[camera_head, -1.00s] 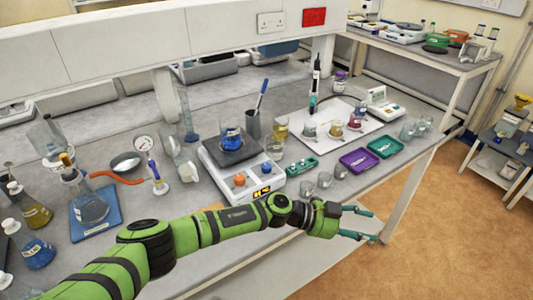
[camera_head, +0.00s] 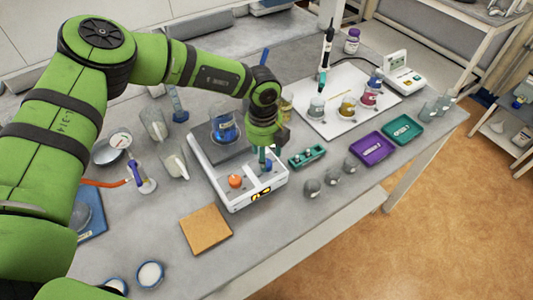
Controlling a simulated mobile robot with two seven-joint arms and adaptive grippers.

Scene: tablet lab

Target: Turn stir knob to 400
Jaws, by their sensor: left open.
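The white hotplate stirrer (camera_head: 237,203) stands in the middle of the bench. It has a dark top plate, an orange knob (camera_head: 235,181) and a blue knob (camera_head: 267,164) on its front panel. A beaker with blue liquid (camera_head: 223,130) sits on the plate. My left gripper (camera_head: 267,156) points down right over the blue knob, fingers open. The fingers partly hide the knob, and I cannot tell whether they touch it. Knob markings are too small to read. My right gripper is not in view.
A teal rack (camera_head: 307,156) stands just right of the stirrer, with several small glass beakers in front of it. Purple (camera_head: 373,148) and teal (camera_head: 402,129) trays lie further right. A cork mat (camera_head: 206,230) lies at the front left.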

